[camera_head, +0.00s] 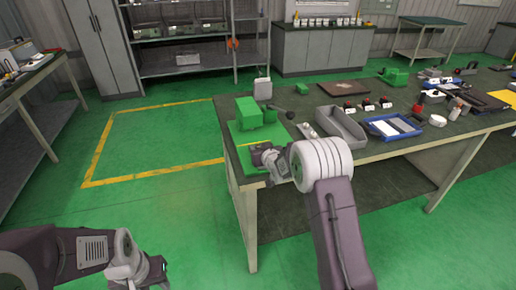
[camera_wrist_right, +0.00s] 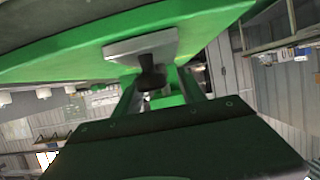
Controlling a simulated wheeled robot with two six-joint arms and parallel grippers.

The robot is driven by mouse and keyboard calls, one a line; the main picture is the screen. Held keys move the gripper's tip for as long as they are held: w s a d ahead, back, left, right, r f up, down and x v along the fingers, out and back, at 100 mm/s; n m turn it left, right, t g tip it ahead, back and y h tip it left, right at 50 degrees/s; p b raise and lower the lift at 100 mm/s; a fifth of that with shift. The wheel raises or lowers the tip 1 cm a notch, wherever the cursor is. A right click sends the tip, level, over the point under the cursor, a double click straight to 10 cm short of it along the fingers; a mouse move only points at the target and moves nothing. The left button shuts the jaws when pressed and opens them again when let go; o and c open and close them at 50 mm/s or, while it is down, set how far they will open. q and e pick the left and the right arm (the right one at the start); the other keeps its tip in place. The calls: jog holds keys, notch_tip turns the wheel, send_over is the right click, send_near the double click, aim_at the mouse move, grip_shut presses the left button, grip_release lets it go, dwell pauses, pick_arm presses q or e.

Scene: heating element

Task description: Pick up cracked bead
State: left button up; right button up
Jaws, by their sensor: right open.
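I cannot pick out a cracked bead in either view. My right gripper (camera_head: 262,158) is over the left end of the workbench (camera_head: 232,168), at the front edge of a green base plate with a green box-shaped machine (camera_head: 250,113) on it. In the right wrist view my right gripper (camera_wrist_right: 160,92) is open. A dark knob on a grey block (camera_wrist_right: 142,46) shows close to the fingers, under a large green surface (camera_wrist_right: 60,50); I cannot tell whether they touch. My left gripper (camera_head: 142,272) is low at the bottom left, away from the bench, and its jaws are unclear.
A grey open bin (camera_head: 341,126) and a blue tray (camera_head: 393,127) stand right of my right gripper. Several small dark parts with white labels (camera_head: 367,105) sit behind them. A brown board (camera_head: 343,88) lies at the back. The floor left of the bench is clear.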

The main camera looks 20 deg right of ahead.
jog(key=shift+x, duration=0.95)
jog(key=shift+s, duration=0.15)
grip_shut()
jog(key=shift+r, duration=0.1)
notch_tip(320, 180, up, 18)
jog(key=p, duration=0.5)
